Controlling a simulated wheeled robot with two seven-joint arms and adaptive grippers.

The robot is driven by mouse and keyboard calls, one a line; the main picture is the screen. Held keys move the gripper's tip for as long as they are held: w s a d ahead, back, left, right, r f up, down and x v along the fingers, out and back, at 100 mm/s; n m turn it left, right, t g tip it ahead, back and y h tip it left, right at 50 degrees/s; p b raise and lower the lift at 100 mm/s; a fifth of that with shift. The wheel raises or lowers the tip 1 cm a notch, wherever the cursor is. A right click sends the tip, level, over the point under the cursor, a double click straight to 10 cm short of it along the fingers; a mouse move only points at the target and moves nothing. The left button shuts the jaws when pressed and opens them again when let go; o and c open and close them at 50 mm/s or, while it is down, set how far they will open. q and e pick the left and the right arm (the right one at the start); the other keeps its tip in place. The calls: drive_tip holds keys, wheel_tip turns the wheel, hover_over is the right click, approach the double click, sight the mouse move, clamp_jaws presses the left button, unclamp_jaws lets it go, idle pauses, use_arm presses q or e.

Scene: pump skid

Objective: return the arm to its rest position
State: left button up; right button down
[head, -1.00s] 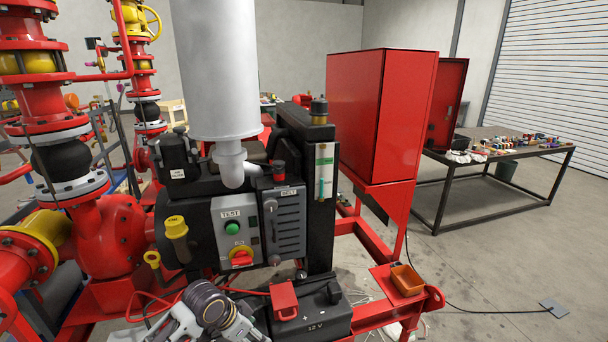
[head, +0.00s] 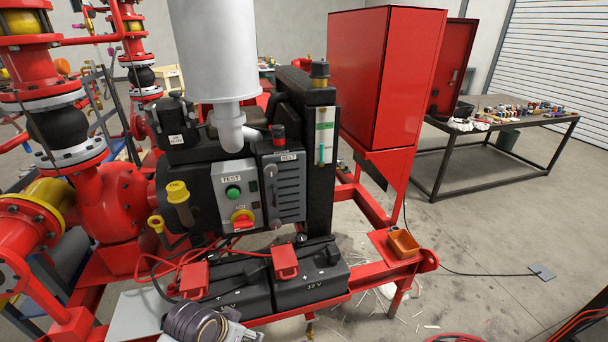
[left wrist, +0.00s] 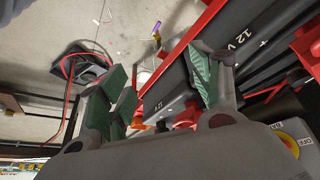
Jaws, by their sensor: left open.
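My left arm's wrist part (head: 200,324) shows at the bottom edge of the head view, in front of the pump skid's batteries. Its fingers cannot be made out there. In the left wrist view my left gripper (left wrist: 163,84) is open, with its two green-padded fingers apart. I see nothing held between them. Behind the fingers are the black side of a battery (left wrist: 178,85) marked 12 V and a red frame rail (left wrist: 197,28). Whether the fingers touch anything is not clear. My right gripper is not in view.
Two black batteries (head: 312,290) with red terminal covers (head: 285,262) sit on the red skid frame. The engine control panel (head: 237,203) stands behind them. The floor (head: 480,230) to the right is mostly open, with a cable.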

use_arm(q)
drive_tip(key=s+a+n+y, duration=0.2)
drive_tip(key=s+a+n, duration=0.1)
drive_tip(key=s+a, duration=0.35)
drive_tip(key=s+f+g, duration=0.1)
drive_tip(key=s+f, duration=0.1)
drive_tip(key=f, duration=1.5)
drive_tip(key=s+f+g, duration=0.1)
drive_tip(key=s+f, duration=0.1)
drive_tip(key=f, duration=1.5)
drive_tip(key=s+a+f, duration=0.2)
drive_tip(key=s+f, duration=0.7)
drive_tip(key=s, duration=0.2)
drive_tip(key=s+a+f+g, duration=0.1)
drive_tip(key=s+a+f, duration=0.1)
drive_tip(key=s+f, duration=0.8)
drive_tip(key=shift+s, duration=0.35)
idle(0.5)
